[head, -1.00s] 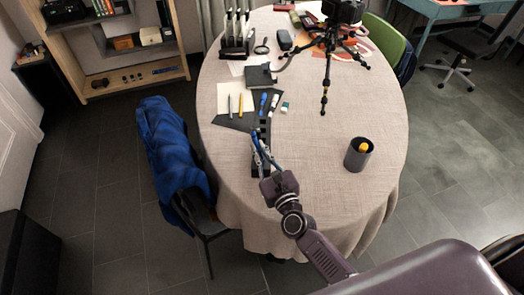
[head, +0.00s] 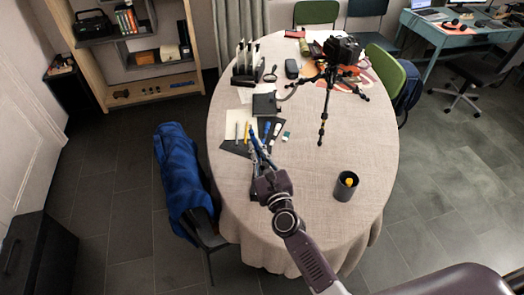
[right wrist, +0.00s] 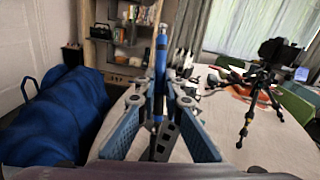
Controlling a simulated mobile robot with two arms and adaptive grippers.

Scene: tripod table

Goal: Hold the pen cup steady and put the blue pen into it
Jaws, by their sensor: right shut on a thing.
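The blue pen (right wrist: 160,62) stands roughly upright between the fingers of my right gripper (right wrist: 160,102) in the right wrist view. The right gripper is shut on it. In the head view the right gripper (head: 257,150) is over the left part of the table, and the pen is hard to tell from the blue finger pads there. The dark grey pen cup (head: 345,190) stands upright on the table, to the right of the gripper and apart from it. A yellow item shows inside the cup. My left gripper is not in view, and nothing holds the cup.
The oval table (head: 310,215) has free cloth around the cup. Pens and markers lie on paper and a dark folder (head: 235,149) beyond the gripper. A black tripod (head: 324,105) stands farther back. A chair with a blue jacket (head: 180,165) is at the left edge.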

